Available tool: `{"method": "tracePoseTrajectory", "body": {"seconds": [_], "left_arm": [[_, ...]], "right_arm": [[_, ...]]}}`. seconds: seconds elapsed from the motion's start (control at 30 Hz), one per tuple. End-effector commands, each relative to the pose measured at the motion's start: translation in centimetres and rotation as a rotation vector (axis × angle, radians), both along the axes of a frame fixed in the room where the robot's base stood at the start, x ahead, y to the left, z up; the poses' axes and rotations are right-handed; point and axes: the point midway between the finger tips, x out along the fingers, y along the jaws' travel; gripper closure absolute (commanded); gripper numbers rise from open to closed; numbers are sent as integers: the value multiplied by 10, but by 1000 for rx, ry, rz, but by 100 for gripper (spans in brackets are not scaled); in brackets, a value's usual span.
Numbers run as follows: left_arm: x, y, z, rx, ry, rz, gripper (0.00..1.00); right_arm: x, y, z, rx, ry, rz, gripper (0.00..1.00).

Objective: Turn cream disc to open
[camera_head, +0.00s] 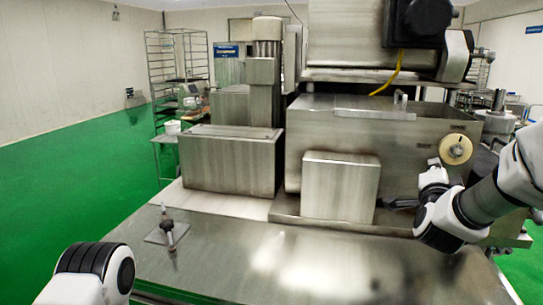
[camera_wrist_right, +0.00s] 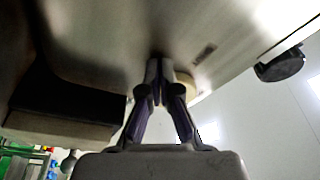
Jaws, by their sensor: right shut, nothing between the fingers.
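The cream disc (camera_head: 455,149) is mounted on the right end of the steel machine's front housing, with a small dark hub in its middle. My right gripper (camera_head: 434,163) is shut and empty, with its tips at the lower left edge of the disc. I cannot tell whether they touch it. In the right wrist view the closed fingers (camera_wrist_right: 161,80) point at the steel wall, and part of the cream disc (camera_wrist_right: 187,86) shows just right of them, partly hidden. A link of my left arm shows at the lower left; its gripper is out of view.
A steel box (camera_head: 340,188) stands left of my right gripper, with a larger steel bin (camera_head: 230,160) further left. A small fitting with a lever (camera_head: 168,228) is on the tabletop (camera_head: 270,262). A dark round part (camera_wrist_right: 280,66) shows at the right in the wrist view.

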Motion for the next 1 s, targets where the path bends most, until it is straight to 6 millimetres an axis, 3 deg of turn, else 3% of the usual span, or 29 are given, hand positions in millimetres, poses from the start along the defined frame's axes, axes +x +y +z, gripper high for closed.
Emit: {"method": "tracePoseTrajectory", "body": {"seconds": [0.17,0.53,0.87,1.0], "left_arm": [[0,0,-7,0,0,0,49],[0,0,-24,0,0,0,49],[0,0,-23,0,0,0,49],[0,0,-23,0,0,0,49]], "right_arm": [[-8,3,-2,0,-1,1,100],[-56,15,-2,-1,0,0,100],[-58,15,-1,-9,6,-1,100],[-59,15,1,-116,49,-18,100]]}}
